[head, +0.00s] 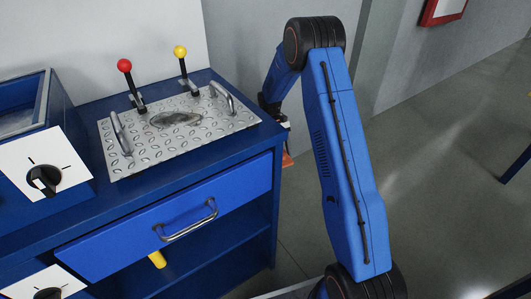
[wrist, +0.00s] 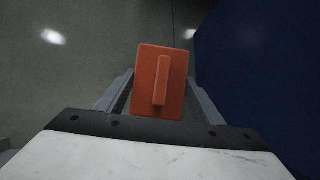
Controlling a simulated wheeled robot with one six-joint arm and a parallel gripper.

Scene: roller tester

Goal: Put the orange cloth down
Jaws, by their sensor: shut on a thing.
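The orange cloth (wrist: 177,82) shows in the wrist view as a flat, stiff-looking rectangle with a raised strip along its middle. My gripper (wrist: 160,95) is shut on it, with a finger on either side. In the head view, a small part of the orange cloth (head: 287,160) shows below my gripper (head: 284,140), just off the right end of the blue bench. The cloth hangs over the floor there, apart from the bench top. My arm hides part of the gripper in the head view.
The blue bench (head: 266,133) carries a metal tread plate (head: 160,151) with two handles, a dark smear, and a red-knobbed and a yellow-knobbed lever (head: 180,52). A drawer (head: 130,236) is shut; a yellow object (head: 157,259) lies below it. Grey floor (head: 440,150) is open at right.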

